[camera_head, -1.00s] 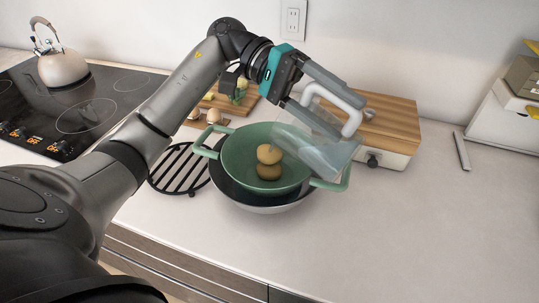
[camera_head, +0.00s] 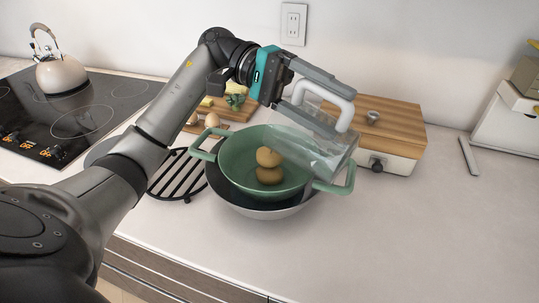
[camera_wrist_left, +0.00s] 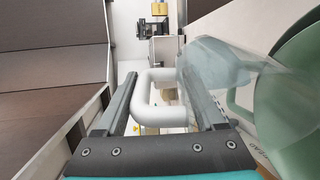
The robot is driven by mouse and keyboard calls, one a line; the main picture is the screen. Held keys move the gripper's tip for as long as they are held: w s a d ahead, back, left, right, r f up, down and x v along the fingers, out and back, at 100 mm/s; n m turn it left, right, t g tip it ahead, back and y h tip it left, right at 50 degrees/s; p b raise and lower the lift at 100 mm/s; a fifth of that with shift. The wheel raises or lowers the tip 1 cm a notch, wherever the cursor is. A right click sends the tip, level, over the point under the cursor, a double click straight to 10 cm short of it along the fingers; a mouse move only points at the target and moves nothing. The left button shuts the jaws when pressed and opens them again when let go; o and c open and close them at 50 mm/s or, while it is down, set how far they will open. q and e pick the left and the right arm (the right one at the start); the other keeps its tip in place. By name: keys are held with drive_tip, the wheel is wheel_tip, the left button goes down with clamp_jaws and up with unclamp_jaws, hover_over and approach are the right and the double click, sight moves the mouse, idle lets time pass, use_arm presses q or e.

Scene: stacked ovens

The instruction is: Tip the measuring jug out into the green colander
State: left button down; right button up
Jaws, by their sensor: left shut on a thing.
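My left gripper (camera_head: 318,90) is shut on the white handle of the clear measuring jug (camera_head: 318,140). The jug is tilted, with its mouth pointing down and left over the green colander (camera_head: 233,158). In the left wrist view the white handle (camera_wrist_left: 160,100) sits between the fingers, and the clear jug body (camera_wrist_left: 215,75) is to the right, beside part of the colander (camera_wrist_left: 292,95). Two brown potato-like items (camera_head: 269,167) lie in the colander, one above the other in the picture. I see nothing clearly inside the jug. My right gripper is not in view.
The colander sits in a dark pan or bowl (camera_head: 262,210) on the pale counter. A black trivet (camera_head: 180,176) is at left, with a chopping board of food behind. A wood-topped box (camera_head: 398,125) stands right of the jug. The right counter is mostly clear.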

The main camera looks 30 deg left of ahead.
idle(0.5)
use_arm(q)
drive_tip(key=shift+a+b, duration=0.15)
drive_tip(key=shift+b, duration=0.35)
drive_tip(key=shift+w+a+r+h+b, duration=0.1)
drive_tip(key=shift+a+r+h+b, duration=0.35)
drive_tip(key=shift+b, duration=0.8)
drive_tip(key=shift+a+h+b, duration=0.45)
drive_tip(key=shift+a+b, duration=0.2)
drive_tip(key=shift+f, duration=0.15)
